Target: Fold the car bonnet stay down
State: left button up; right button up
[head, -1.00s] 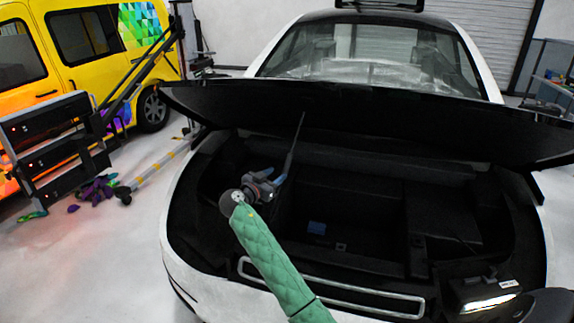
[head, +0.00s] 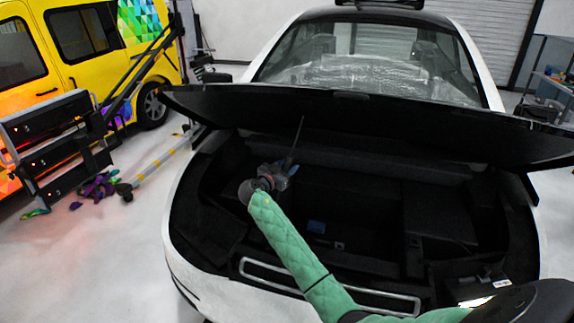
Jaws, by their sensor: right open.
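The car bonnet (head: 380,122) is a black panel raised at a low angle over the open front compartment. The bonnet stay (head: 296,140) is a thin dark rod running from the bonnet's underside down toward the left part of the compartment. My right gripper (head: 284,168), on the green-sleeved arm, is open at the visible lower part of the stay. I cannot tell whether the stay lies between its fingers or just beside them. The stay's lower end is hidden behind the gripper. My left gripper is not in view.
A yellow van (head: 95,50) and a black rack (head: 50,150) stand at the left.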

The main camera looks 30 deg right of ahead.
jog(key=shift+d, duration=0.1)
grip_shut()
dwell(0.3)
